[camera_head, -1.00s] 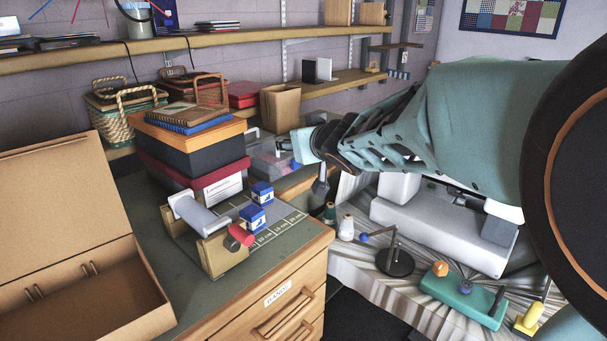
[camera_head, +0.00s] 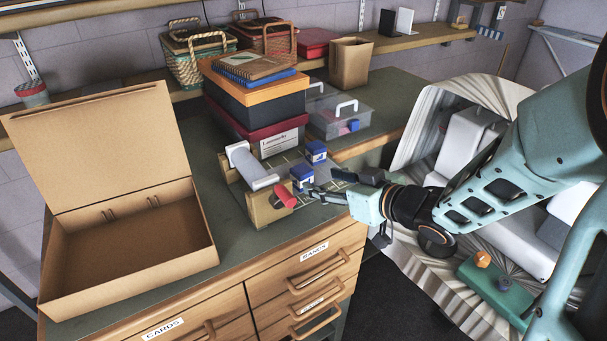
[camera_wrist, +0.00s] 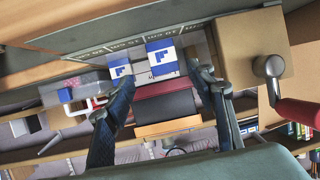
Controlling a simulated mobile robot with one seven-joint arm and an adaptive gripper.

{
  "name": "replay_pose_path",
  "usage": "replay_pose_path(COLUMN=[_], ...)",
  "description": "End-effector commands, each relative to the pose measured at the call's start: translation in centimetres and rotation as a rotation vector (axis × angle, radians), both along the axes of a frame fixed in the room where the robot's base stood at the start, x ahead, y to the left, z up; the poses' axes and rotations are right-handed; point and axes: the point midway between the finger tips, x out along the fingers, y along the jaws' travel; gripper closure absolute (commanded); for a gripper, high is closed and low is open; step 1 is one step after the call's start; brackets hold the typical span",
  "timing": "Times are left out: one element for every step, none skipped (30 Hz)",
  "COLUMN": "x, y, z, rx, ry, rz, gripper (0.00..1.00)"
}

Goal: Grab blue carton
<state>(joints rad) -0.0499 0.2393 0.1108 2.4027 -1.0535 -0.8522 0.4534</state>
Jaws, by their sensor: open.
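Two small blue cartons with white bands stand on the green cutting mat on the desk. The nearer blue carton (camera_head: 302,179) is beside a wooden tape dispenser-like holder, and the farther blue carton (camera_head: 316,152) is behind it. My gripper (camera_head: 324,184) is low over the mat, just right of the nearer carton, its fingers pointing left. In the wrist view one carton (camera_wrist: 162,58) lies ahead between the open fingers (camera_wrist: 163,76). The other carton (camera_wrist: 120,75) is ahead of the left fingertip. Nothing is held; whether a finger touches a carton I cannot tell.
Stacked boxes (camera_head: 256,127) and a clear plastic case (camera_head: 340,118) stand behind. An open cardboard box (camera_head: 130,272) is at left.

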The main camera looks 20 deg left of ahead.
Motion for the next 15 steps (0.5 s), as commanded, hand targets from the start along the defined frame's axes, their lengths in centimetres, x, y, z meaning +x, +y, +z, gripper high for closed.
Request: replay_pose_path(x=[0.4,0.7,1.0,1.2,1.4,1.6,1.7,1.7,1.9,2.0,2.1,2.2,2.4,2.6,2.8], y=[0.8,1.2,1.6,1.9,2.1,2.3,2.5,2.6,2.8,3.1,3.3,3.9,4.3,4.8,5.4], z=[-0.7,-0.8,-1.0,-1.1,-1.2,-1.3,-1.3,-1.4,-1.4,-1.5,-1.6,-1.8,-2.0,-2.1,-2.2], rx=[0.000,0.000,0.000,0.000,0.000,-0.001,-0.001,-0.001,-0.001,-0.002,-0.002,-0.001,-0.001,-0.001,-0.001], ry=[0.002,0.002,0.002,0.000,0.001,0.001,0.001,0.001,0.000,-0.001,-0.001,0.000,0.000,0.000,0.000], rz=[0.004,0.003,0.003,0.002,0.002,0.001,0.000,0.000,0.000,0.001,0.001,0.001,0.002,0.003,0.002], gripper=[0.49,0.49,0.49,0.49,0.49,0.49,0.49,0.49,0.49,0.49,0.49,0.49,0.49,0.49,0.49])
